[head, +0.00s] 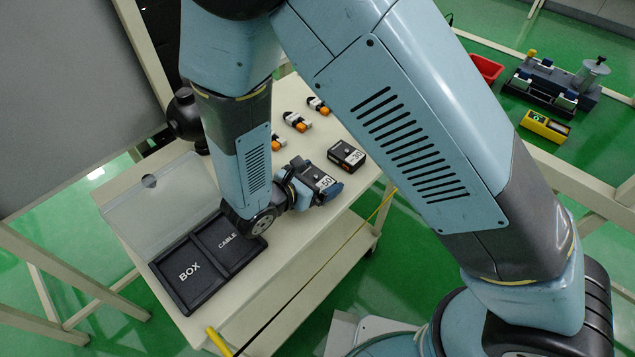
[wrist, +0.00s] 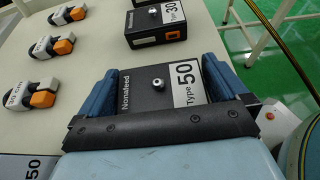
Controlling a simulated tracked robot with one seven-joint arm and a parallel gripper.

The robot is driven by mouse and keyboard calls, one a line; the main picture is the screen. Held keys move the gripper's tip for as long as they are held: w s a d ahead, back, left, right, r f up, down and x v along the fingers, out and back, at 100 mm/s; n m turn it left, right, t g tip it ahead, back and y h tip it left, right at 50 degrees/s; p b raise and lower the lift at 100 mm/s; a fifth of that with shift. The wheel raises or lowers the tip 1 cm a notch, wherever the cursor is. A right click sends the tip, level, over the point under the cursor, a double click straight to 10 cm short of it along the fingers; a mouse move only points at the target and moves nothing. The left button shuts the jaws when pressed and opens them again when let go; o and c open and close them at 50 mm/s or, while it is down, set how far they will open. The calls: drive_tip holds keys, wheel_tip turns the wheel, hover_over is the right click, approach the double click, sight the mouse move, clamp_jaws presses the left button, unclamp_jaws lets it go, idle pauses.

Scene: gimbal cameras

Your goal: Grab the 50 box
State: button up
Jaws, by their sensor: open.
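The 50 box (wrist: 155,92) is black, with a white "Type 50" label, a silver knob and the word Nonafeed on top. In the wrist view it sits between the two blue fingers of my gripper (wrist: 155,95), which are open around it, one on each side. I cannot tell whether either finger touches it. In the head view the 50 box (head: 322,180) shows on the cream table (head: 310,250), with my gripper (head: 318,188) around it and my arm partly hiding the area.
The 30 box (head: 346,155) stands just beyond it, also in the wrist view (wrist: 158,24). Several small white, orange and black parts (head: 297,121) lie at the back. A black tray marked BOX and CABLE (head: 168,286) with an open clear lid (head: 160,205) lies front left.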

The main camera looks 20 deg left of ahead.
drive_tip(key=shift+c, duration=0.4)
drive_tip(key=c, duration=0.7)
drive_tip(key=shift+r, duration=0.1)
